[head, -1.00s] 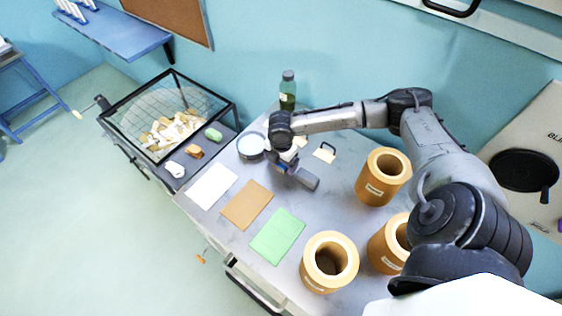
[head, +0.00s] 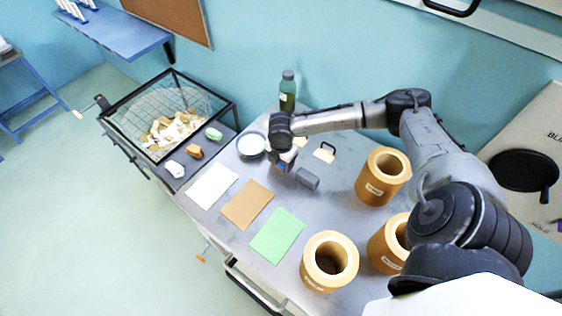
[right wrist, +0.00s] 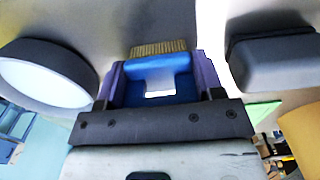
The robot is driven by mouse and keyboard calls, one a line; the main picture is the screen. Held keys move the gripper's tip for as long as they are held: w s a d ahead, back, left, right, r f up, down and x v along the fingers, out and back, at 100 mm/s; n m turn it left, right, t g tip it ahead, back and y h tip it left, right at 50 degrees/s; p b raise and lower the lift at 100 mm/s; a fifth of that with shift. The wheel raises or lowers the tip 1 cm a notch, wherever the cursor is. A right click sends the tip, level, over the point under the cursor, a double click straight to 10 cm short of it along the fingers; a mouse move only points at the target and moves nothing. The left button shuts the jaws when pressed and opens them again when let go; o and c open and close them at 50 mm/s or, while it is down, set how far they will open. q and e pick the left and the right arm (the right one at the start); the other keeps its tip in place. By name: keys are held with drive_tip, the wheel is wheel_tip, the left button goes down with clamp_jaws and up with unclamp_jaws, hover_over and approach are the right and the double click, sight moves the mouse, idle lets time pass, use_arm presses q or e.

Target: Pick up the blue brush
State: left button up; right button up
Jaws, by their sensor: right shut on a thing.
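The blue brush (right wrist: 135,90) shows in the right wrist view, with tan bristles at its far end. The two purple fingers of my right gripper (right wrist: 158,82) press on it from both sides. In the head view my right gripper (head: 284,165) is over the worktable (head: 232,237), and it mostly hides the brush. I cannot tell how far the brush is above the table. My left gripper is not in view.
A round pale dish (head: 251,145) and a dark grey block (head: 307,179) flank the gripper. A green bottle (head: 288,92) stands behind. Brown rolls (head: 330,262) stand at the right. White, brown and green sheets (head: 277,236) lie in front.

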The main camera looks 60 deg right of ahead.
drive_tip(key=shift+r, duration=0.5)
drive_tip(key=r, duration=0.3)
drive_tip(key=shift+s+r, duration=0.3)
drive_tip(key=s+a+r, duration=0.4)
drive_tip(key=s+r, duration=0.2)
drive_tip(key=s, duration=0.4)
drive_tip(key=shift+s+r+b, duration=0.15)
drive_tip(key=shift+r+b, duration=0.05)
drive_tip(key=shift+b, duration=0.1)
drive_tip(key=o, duration=0.4)
drive_tip(key=shift+c, duration=1.6)
